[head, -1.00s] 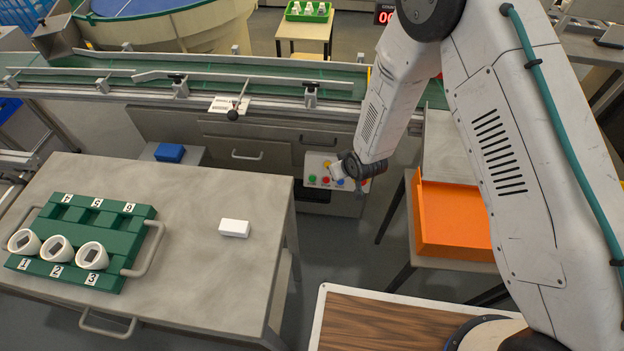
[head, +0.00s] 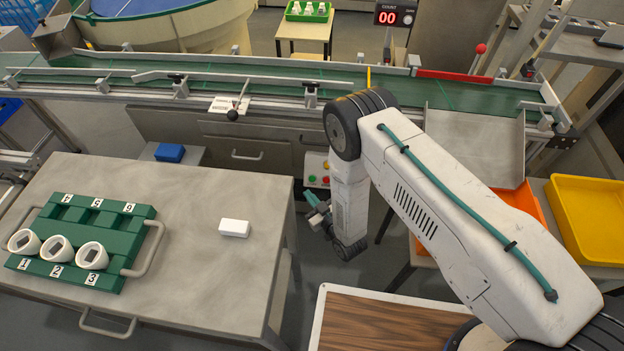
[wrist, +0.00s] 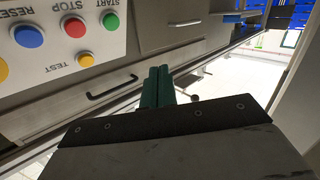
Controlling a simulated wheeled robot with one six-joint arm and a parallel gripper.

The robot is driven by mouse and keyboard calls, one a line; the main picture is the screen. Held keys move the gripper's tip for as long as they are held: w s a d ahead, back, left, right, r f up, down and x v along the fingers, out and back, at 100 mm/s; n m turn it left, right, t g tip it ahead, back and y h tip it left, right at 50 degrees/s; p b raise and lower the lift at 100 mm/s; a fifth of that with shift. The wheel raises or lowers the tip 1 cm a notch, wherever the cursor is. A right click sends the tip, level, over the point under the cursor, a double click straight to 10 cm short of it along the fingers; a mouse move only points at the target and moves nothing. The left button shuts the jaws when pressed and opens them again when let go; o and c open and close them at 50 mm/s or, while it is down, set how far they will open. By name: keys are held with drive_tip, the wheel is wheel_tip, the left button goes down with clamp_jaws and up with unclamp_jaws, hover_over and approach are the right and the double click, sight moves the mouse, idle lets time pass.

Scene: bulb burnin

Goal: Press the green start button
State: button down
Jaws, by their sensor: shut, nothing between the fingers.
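The green start button (wrist: 111,20) sits on a white control panel (wrist: 50,60) in the wrist view, under an upside-down START label. It also shows in the head view (head: 312,179), small, at the panel's left end. My gripper (wrist: 160,70) has its two teal fingers shut together with nothing between them. In the wrist view the fingertips are below and to the right of the button, clearly apart from it. In the head view my gripper (head: 310,196) is just below the panel, and my arm hides the panel's right part.
Red (wrist: 75,26), blue (wrist: 28,34) and yellow (wrist: 85,60) buttons share the panel. A drawer handle (wrist: 112,87) is near the fingers. The grey table (head: 215,180) stands left of my arm, the orange tray (head: 520,200) right. The conveyor (head: 250,78) runs behind.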

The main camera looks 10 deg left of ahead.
sight(312, 179)
drive_tip(key=shift+w, duration=0.1)
drive_tip(key=shift+w+a+f, duration=0.1)
drive_tip(key=shift+w+f, duration=0.65)
drive_tip(key=shift+w, duration=0.5)
drive_tip(key=shift+w+a+f, duration=0.1)
drive_tip(key=shift+w+f, duration=0.65)
drive_tip(key=shift+w, duration=0.5)
drive_tip(key=shift+w+a+f, duration=0.1)
drive_tip(key=shift+w+f, duration=0.65)
drive_tip(key=shift+w, duration=0.5)
drive_tip(key=shift+w, duration=0.1)
drive_tip(key=shift+w+f, duration=0.15)
drive_tip(key=shift+w, duration=0.1)
drive_tip(key=shift+w+f, duration=0.2)
drive_tip(key=shift+w, duration=0.1)
drive_tip(key=shift+s, duration=0.1)
drive_tip(key=shift+s+d+r, duration=0.1)
drive_tip(key=shift+s+r, duration=0.3)
drive_tip(key=shift+s, duration=0.15)
